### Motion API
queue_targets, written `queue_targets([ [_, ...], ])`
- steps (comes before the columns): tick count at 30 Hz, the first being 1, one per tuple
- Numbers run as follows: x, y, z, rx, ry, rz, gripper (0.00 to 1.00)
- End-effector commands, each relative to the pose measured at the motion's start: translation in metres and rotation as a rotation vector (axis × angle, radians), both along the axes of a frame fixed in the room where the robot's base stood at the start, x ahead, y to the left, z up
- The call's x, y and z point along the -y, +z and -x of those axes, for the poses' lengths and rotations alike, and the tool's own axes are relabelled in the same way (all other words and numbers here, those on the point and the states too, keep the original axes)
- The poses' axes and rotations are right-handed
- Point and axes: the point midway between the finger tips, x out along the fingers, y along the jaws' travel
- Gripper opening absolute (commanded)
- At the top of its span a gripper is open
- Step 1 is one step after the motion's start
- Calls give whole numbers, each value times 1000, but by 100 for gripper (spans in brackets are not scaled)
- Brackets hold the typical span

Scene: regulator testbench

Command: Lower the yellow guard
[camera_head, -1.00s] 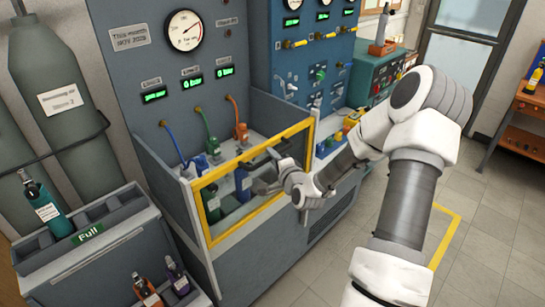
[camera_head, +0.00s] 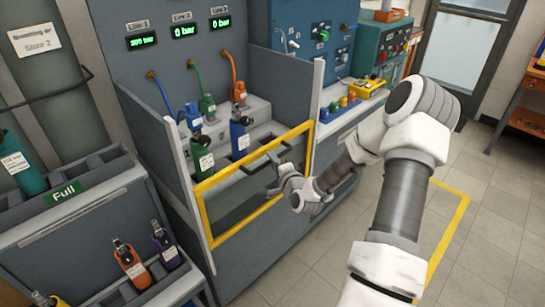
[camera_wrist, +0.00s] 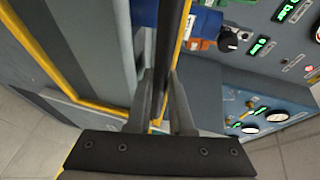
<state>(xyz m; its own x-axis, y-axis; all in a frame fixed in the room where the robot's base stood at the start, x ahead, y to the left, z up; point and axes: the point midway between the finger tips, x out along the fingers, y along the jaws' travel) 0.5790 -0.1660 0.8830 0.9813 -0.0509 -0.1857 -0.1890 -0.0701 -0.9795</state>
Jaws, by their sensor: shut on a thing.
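The yellow guard (camera_head: 245,222) is a yellow-edged see-through panel across the front of the test bench. Its top edge crosses below the tops of the bottles behind it, and its lower edge lies against the cabinet front. A dark handle bar (camera_wrist: 173,45) runs along the guard. My gripper (camera_head: 268,172) is at the guard's upper middle, shut on this handle. In the wrist view the fingers (camera_wrist: 165,105) stand on either side of the bar. The fingertips' exact contact is partly hidden.
A blue bottle (camera_head: 239,138) and others stand in the bay behind the guard, under coloured hoses. A grey rack (camera_head: 75,215) with a "Full" label and several bottles stands at the left. Floor to the right is open, with a yellow line (camera_head: 452,230).

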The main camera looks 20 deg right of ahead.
Motion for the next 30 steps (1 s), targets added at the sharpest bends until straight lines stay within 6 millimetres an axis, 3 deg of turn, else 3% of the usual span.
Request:
queue_targets([
  [1,0,-23,0,-3,0,-2,0],
  [3,0,-38,0,-3,0,-2,0],
  [12,-1,-79,0,-2,2,0,0],
  [18,-1,-89,0,-1,2,1,0],
  [30,-1,-90,0,0,2,1,0],
])
